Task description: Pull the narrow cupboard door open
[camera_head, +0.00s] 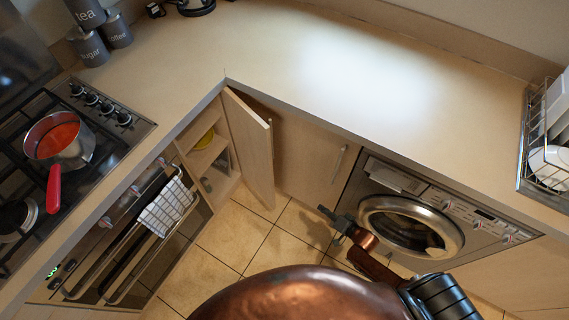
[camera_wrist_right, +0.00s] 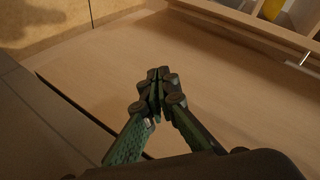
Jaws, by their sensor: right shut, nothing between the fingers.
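The narrow cupboard door (camera_head: 250,147) stands wide open in the head view, swung out from the corner cupboard (camera_head: 207,155). The cupboard's shelves show, with a yellow item (camera_head: 205,139) on one. A small handle (camera_head: 271,123) sits at the door's free edge. My right gripper (camera_head: 323,211) is to the right of the door and apart from it, in front of the washing machine side. In the right wrist view its fingers (camera_wrist_right: 158,76) are shut and empty, before a pale wooden panel. My left gripper is not in view.
A washing machine (camera_head: 405,222) is behind my right arm. Another cupboard front with an upright handle (camera_head: 338,163) stands between it and the open door. The oven (camera_head: 130,245) with a checked towel (camera_head: 166,207) is at left. Tiled floor (camera_head: 235,235) is clear between.

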